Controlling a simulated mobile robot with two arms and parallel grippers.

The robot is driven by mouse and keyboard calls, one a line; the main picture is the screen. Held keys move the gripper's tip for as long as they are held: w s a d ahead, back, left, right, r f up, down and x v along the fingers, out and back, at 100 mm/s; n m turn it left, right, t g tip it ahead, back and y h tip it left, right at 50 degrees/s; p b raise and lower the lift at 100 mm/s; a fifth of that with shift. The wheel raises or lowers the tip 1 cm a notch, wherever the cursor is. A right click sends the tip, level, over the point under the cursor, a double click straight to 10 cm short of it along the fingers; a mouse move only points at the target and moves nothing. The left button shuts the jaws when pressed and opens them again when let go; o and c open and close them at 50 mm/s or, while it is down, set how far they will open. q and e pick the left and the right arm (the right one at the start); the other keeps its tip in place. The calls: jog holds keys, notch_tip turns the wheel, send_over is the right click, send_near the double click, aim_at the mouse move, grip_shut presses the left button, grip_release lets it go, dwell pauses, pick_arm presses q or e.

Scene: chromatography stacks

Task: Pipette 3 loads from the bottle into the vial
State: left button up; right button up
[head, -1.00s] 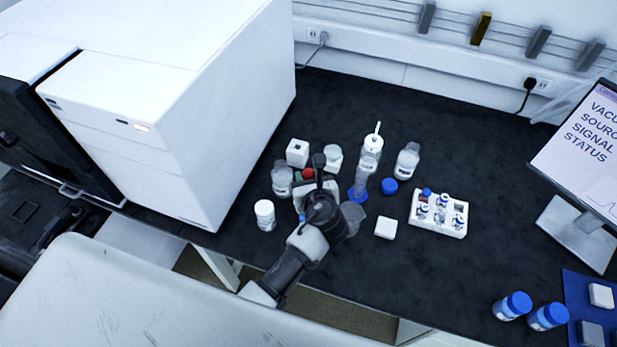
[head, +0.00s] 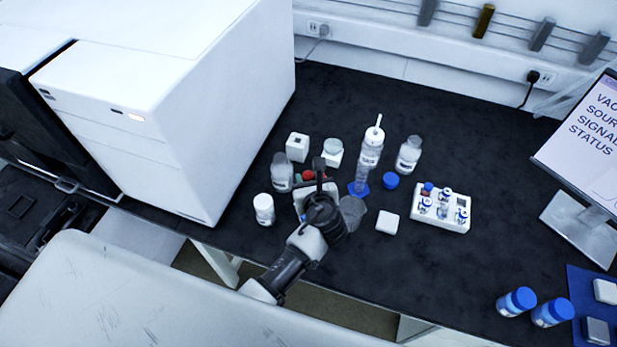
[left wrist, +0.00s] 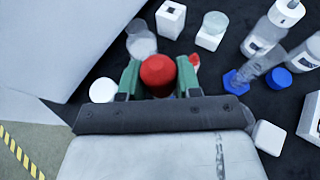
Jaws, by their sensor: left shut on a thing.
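My left gripper (head: 309,182) is low over the bench. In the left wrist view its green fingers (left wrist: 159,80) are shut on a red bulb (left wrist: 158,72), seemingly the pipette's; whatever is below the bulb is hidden. The red also shows in the head view (head: 308,174). A clear bottle (head: 408,156) stands to the right, with a blue cap (head: 391,181) lying near it. Another clear bottle (head: 282,174) stands just left of the gripper. Small vials (head: 443,197) stand in a white rack (head: 457,224) farther right. My right gripper is out of view.
A wash bottle (head: 371,150) stands behind a clear cylinder on a blue base (head: 361,188). A white block (head: 297,147), a jar (head: 333,148) and a white-capped container (head: 264,209) are close around the gripper. A white square (head: 387,223) lies to its right. A large white instrument (head: 180,100) rises at left.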

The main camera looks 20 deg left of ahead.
aim_at(308, 175)
pick_arm(q)
jog(key=shift+f+b, duration=1.95)
jog(key=shift+f, duration=1.4)
jog(key=o, duration=0.5)
jog(key=shift+o, duration=0.2)
jog(key=shift+r, duration=0.1)
notch_tip(308, 175, up, 10)
jog(key=p, duration=1.1)
jog(key=shift+r+p, duration=0.6)
jog(key=shift+r, duration=0.5)
